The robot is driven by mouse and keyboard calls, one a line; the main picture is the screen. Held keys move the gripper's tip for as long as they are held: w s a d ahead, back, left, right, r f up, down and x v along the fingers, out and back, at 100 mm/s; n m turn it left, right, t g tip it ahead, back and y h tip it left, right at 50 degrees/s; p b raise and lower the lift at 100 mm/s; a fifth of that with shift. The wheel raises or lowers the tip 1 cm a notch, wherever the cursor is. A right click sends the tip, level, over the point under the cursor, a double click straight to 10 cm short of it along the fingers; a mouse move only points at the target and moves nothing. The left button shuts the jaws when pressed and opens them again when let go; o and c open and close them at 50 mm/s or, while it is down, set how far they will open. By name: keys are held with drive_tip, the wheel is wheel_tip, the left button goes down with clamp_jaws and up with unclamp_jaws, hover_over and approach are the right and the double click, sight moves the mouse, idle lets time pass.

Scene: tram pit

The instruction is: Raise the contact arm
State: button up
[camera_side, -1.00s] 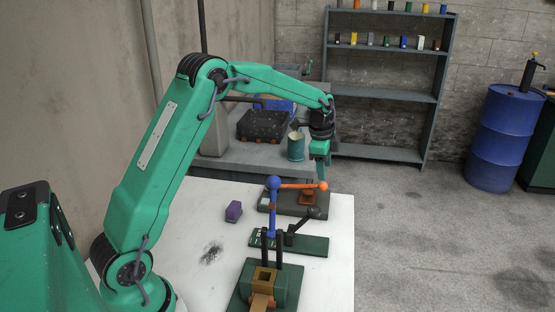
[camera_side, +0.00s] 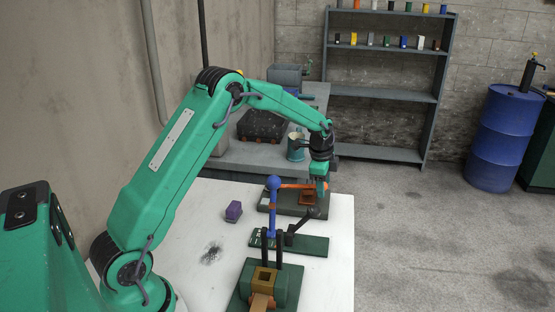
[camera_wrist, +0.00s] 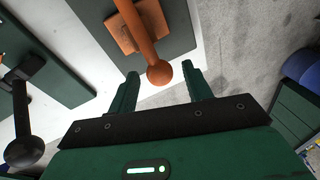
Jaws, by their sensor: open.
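An orange arm with a ball end (camera_wrist: 160,73) reaches out from an orange block on a dark base (camera_side: 280,207). In the side view the orange arm (camera_side: 290,186) lies about level, and its ball end is hidden by my gripper. My gripper (camera_wrist: 161,82) is open, pointing down over the ball end. In the wrist view the ball shows between the two fingertips, with a gap on each side. I cannot tell whether the fingers are level with it or above it.
A green plate with a tilted black ball-ended lever (camera_side: 298,226) and a green unit with an upright blue lever (camera_side: 272,210) stand nearer the side camera. A purple block (camera_side: 234,211) lies left on the white table (camera_side: 195,240). A blue drum (camera_side: 501,140) stands right.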

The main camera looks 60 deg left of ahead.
clamp_jaws()
drive_tip(key=shift+s+a+r+t, duration=0.15)
drive_tip(key=shift+r+t, duration=0.05)
drive_tip(key=shift+r, duration=0.35)
drive_tip(key=shift+s+a+r+t, duration=0.15)
drive_tip(key=shift+r+t, duration=0.05)
drive_tip(key=shift+r, duration=0.35)
unclamp_jaws()
drive_tip(key=v, duration=0.7)
drive_tip(key=shift+r, duration=0.4)
drive_tip(key=shift+d, duration=0.15)
